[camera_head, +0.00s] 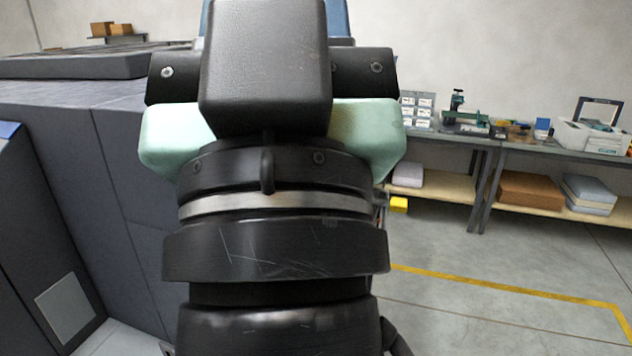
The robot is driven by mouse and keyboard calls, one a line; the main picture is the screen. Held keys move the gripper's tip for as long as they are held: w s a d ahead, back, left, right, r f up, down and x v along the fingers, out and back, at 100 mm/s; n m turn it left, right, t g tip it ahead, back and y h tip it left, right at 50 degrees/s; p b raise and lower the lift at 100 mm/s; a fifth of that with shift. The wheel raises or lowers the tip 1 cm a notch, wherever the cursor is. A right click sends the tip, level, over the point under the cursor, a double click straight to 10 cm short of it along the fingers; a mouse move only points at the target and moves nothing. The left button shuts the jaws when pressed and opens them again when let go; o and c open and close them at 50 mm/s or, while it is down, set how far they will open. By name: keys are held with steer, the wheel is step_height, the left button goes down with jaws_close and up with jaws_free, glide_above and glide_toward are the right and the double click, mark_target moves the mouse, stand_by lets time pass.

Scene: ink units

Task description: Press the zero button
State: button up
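My arm fills the middle of the head view and ends in my gripper (265,75), seen from behind. A black block and pale green housing parts on either side cover its front. Its fingertips are hidden, so I cannot see whether they are open or shut, or hold or touch anything. No zero button can be made out in this view. A blue surface (340,18) shows just behind the top of my gripper; I cannot tell what it belongs to.
A large dark grey machine (110,135) stands at the left, close to my arm. Workbenches (465,143) at the back right carry small devices and a white machine (592,137), with boxes on the lower shelves. The concrete floor at the right, with a yellow line, is open.

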jaws_close()
stand_by(1.5)
